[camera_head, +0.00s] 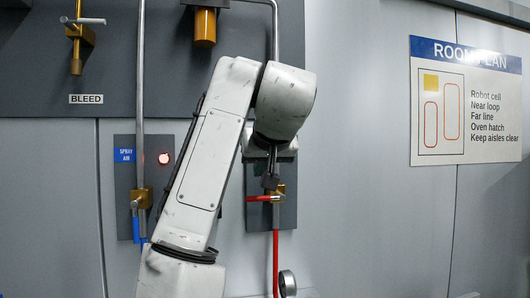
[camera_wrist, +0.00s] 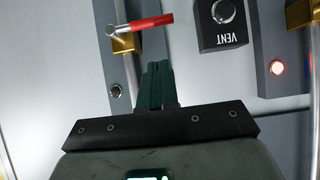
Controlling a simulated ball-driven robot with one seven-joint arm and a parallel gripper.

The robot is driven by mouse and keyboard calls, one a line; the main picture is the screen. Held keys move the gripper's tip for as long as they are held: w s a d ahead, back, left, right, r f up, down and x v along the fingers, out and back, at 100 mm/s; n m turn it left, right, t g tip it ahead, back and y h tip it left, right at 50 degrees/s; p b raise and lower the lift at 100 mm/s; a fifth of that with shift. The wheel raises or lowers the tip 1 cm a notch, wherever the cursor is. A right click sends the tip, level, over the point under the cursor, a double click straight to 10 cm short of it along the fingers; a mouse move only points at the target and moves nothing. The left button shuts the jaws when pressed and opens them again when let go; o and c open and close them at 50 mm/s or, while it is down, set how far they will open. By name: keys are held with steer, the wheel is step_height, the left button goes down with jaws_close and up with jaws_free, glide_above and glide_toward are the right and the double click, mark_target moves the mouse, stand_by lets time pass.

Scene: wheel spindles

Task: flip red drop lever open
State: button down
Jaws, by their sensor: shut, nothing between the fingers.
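The red drop lever (camera_head: 260,198) sticks out level to the left from a brass valve (camera_head: 279,192) on a grey panel. In the wrist view, which looks upside down, the red lever (camera_wrist: 152,22) points right from its pivot beside the brass valve (camera_wrist: 125,45). My gripper (camera_head: 270,183) is shut and empty, close above the lever in the head view. In the wrist view its dark green fingers (camera_wrist: 158,66) are together, with the lever just beyond their tips. I cannot tell whether they touch it.
A red pipe (camera_head: 276,262) runs down below the valve. To the left, a SPRAY AIR panel (camera_head: 125,184) carries a blue lever (camera_head: 136,229) hanging down and a lit red lamp (camera_head: 164,158). A VENT button box (camera_wrist: 221,24) sits near the lever. A round gauge-like part (camera_head: 287,283) is low down.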

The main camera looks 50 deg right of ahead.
mark_target(263, 197)
steer(key=shift+w+d+f, duration=0.2)
steer(key=shift+w+f, duration=0.05)
steer(key=shift+f, duration=0.55)
steer(key=shift+w+d+f, duration=0.15)
steer(key=shift+w+f, duration=0.15)
steer(key=shift+f, duration=0.5)
steer(key=shift+w+d+f, duration=0.2)
steer(key=shift+w+f, duration=0.05)
steer(key=shift+f, duration=0.55)
steer(key=shift+w+p, duration=0.1)
steer(key=shift+p, duration=0.2)
